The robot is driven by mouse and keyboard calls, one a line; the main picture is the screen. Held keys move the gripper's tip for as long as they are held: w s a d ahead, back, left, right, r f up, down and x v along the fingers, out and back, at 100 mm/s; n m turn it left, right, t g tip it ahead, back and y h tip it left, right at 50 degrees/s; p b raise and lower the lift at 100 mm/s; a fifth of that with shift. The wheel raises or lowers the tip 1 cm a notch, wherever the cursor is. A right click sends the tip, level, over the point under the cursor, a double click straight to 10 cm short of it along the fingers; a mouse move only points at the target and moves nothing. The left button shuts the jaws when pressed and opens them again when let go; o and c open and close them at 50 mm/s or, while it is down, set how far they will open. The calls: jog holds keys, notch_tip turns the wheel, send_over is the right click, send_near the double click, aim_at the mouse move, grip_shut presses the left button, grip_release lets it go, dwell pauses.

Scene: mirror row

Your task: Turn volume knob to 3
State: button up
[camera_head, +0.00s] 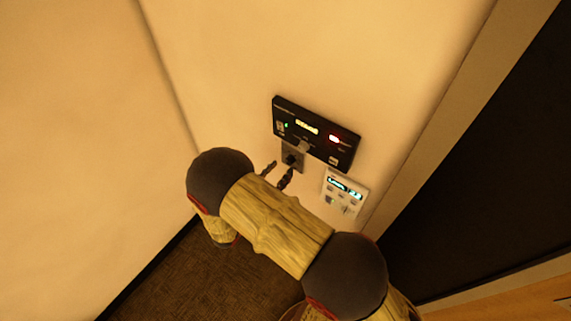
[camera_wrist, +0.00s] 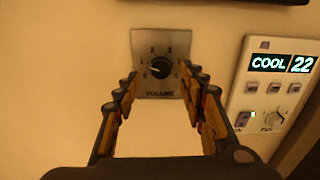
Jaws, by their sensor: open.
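The volume knob (camera_wrist: 160,69) is a small round black dial in the middle of a square grey metal plate (camera_wrist: 179,42) on the wall. The plate has number marks around the dial and a label below that looks like "VOLUME". In the head view the knob (camera_head: 291,159) sits just under a black wall panel. My gripper (camera_wrist: 161,84) is open, with one finger at each side of the lower plate in the wrist view. In the head view its fingertips (camera_head: 278,170) are just below and in front of the plate. I cannot tell whether they touch anything. The knob is between the fingertips, unheld.
A black panel (camera_head: 310,128) with lit displays hangs above the knob plate. A white thermostat (camera_wrist: 272,85) reading "COOL 22" is close on the right. A dark doorway (camera_head: 480,150) lies further right. The wall (camera_wrist: 60,70) to the left is clear.

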aim_at(288, 162)
jog(key=shift+x, duration=1.8)
jog(key=shift+c, duration=0.4)
grip_shut()
